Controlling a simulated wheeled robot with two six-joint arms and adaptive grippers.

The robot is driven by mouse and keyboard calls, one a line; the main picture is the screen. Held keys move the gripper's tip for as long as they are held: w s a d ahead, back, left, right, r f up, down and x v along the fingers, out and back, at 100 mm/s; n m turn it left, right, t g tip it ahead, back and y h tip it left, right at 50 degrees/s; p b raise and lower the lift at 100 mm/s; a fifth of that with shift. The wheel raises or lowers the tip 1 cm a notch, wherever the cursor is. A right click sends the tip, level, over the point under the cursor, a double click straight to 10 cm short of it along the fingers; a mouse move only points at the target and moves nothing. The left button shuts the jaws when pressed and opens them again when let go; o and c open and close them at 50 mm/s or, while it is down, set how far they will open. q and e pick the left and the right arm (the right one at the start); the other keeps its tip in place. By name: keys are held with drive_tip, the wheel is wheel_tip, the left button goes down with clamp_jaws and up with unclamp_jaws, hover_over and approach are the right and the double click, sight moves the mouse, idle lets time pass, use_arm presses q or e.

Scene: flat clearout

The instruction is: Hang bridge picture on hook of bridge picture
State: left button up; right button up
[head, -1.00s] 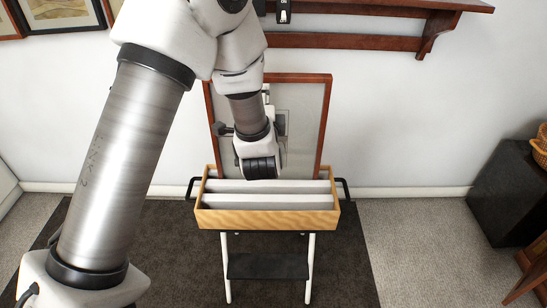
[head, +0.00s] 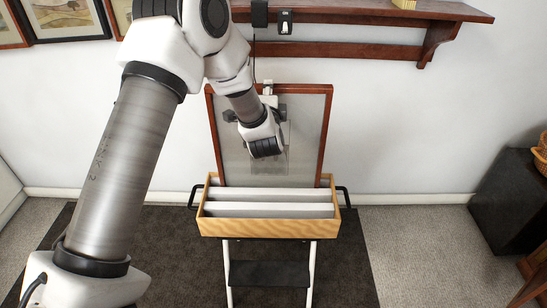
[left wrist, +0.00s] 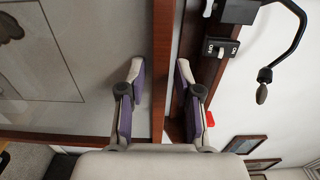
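A large picture with a red-brown wooden frame (head: 327,130) stands upright in a wooden crate on a stand. Its face looks plain grey, and I cannot make out a bridge on it. My left gripper (left wrist: 160,75) has its two fingers apart, one on each side of a frame bar (left wrist: 163,50) in the left wrist view. A gap shows between one finger and the bar. In the head view the wrist (head: 262,140) is in front of the picture, and the fingers are mostly hidden. No hook is clearly identifiable. My right gripper is out of view.
The wooden crate (head: 255,228) holds several pale panels. A brown wall shelf (head: 380,12) has a rail with a black fitting (head: 259,12) and a switch-like piece (head: 285,22). Framed pictures (head: 65,18) hang at upper left. A black cabinet (head: 505,195) stands right.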

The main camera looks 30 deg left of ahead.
use_arm(q)
clamp_jaws()
drive_tip(key=shift+r+p, duration=1.35)
drive_tip(key=shift+r, duration=0.2)
drive_tip(key=shift+r+p, duration=1.35)
drive_tip(key=shift+r, duration=0.05)
drive_tip(key=shift+w+r, duration=0.1)
wheel_tip(320, 180, up, 3)
drive_tip(key=p, duration=0.2)
drive_tip(key=shift+p, duration=0.3)
